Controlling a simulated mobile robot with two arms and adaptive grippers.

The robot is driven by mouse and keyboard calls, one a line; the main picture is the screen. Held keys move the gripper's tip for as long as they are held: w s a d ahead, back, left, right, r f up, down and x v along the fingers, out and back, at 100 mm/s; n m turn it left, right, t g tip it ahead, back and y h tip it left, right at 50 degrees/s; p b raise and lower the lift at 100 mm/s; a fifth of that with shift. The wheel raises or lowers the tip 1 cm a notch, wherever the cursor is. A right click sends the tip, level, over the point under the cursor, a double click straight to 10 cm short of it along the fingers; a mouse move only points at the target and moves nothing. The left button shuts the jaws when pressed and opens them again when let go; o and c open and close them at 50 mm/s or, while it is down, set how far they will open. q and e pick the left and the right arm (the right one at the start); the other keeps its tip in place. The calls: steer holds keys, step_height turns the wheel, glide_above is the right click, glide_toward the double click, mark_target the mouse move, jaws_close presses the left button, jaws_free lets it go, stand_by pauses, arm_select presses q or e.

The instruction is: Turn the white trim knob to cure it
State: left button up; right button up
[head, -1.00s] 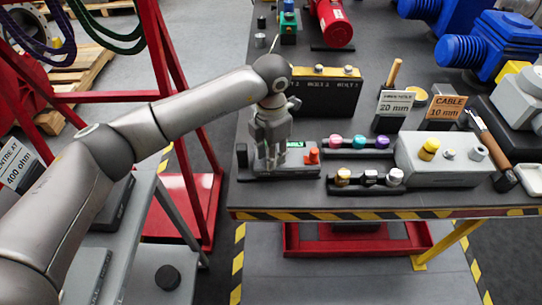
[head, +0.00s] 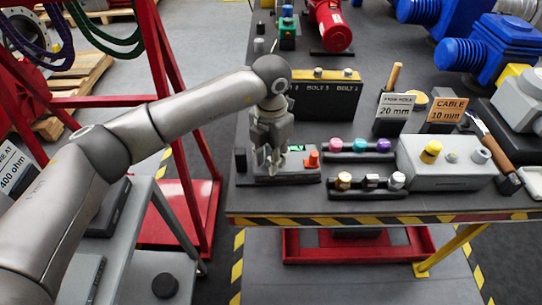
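A dark, low device (head: 300,178) sits near the table's left front corner. It has an orange-red knob (head: 312,160) at its right and a green display (head: 296,148), mostly covered by my gripper. My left gripper (head: 270,168) points down at the device's left part, with its fingertips at or just above the top. I cannot tell whether they touch anything or how far apart they are. No white trim knob can be made out on the device; the gripper hides that part. My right gripper is not in view.
To the right stand a rack of coloured knobs (head: 359,155), a rack of metallic pieces (head: 344,190) and a grey box (head: 430,178) with a yellow knob. A black bolt box (head: 325,98) stands behind. The table's striped front edge (head: 380,221) is close.

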arm_select(q)
steer(key=o, duration=0.5)
steer(key=shift+r, duration=0.1)
step_height(320, 180, up, 12)
steer(key=shift+f, duration=0.1)
stand_by(0.6)
